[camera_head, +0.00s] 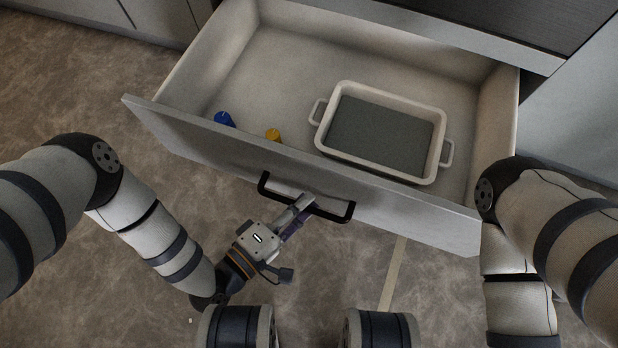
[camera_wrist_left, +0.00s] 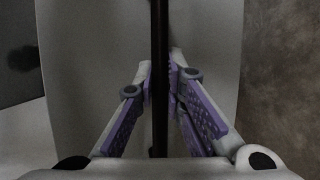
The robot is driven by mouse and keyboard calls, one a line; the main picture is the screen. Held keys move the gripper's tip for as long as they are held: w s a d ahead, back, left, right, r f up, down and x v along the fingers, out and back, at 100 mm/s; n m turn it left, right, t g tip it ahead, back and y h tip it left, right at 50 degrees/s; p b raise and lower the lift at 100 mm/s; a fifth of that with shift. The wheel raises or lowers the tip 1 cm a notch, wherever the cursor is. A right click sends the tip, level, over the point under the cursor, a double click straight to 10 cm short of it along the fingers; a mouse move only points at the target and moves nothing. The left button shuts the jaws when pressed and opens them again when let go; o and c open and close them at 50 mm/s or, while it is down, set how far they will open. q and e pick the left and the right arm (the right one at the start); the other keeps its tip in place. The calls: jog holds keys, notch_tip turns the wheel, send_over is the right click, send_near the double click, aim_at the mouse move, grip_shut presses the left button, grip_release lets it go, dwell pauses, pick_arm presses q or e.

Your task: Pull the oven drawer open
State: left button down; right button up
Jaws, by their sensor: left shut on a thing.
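The oven drawer (camera_head: 300,160) is pulled out, its inside plainly visible from above in the head view. Its black bar handle (camera_head: 335,214) runs along the front panel. My left gripper (camera_head: 303,203) is at the middle of the handle, shut on it. In the left wrist view the dark handle bar (camera_wrist_left: 160,60) stands upright between the purple-padded fingers of the left gripper (camera_wrist_left: 163,85), with the pale drawer front behind. My right arm (camera_head: 530,230) is at the right, beside the drawer's right corner; its gripper is not in view.
Inside the drawer are a white two-handled baking dish (camera_head: 385,172) with a grey interior, a small blue object (camera_head: 225,119) and a small yellow object (camera_head: 273,135), both partly hidden by the front panel. The brown floor (camera_head: 110,85) is clear left of the drawer.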

pick_arm(q)
jog(key=shift+s+a, duration=0.3)
jog(key=shift+s, duration=0.55)
jog(key=shift+s+a, duration=0.25)
jog(key=shift+s, duration=0.55)
jog(key=c, duration=1.7)
grip_release()
jog(key=shift+o, duration=0.2)
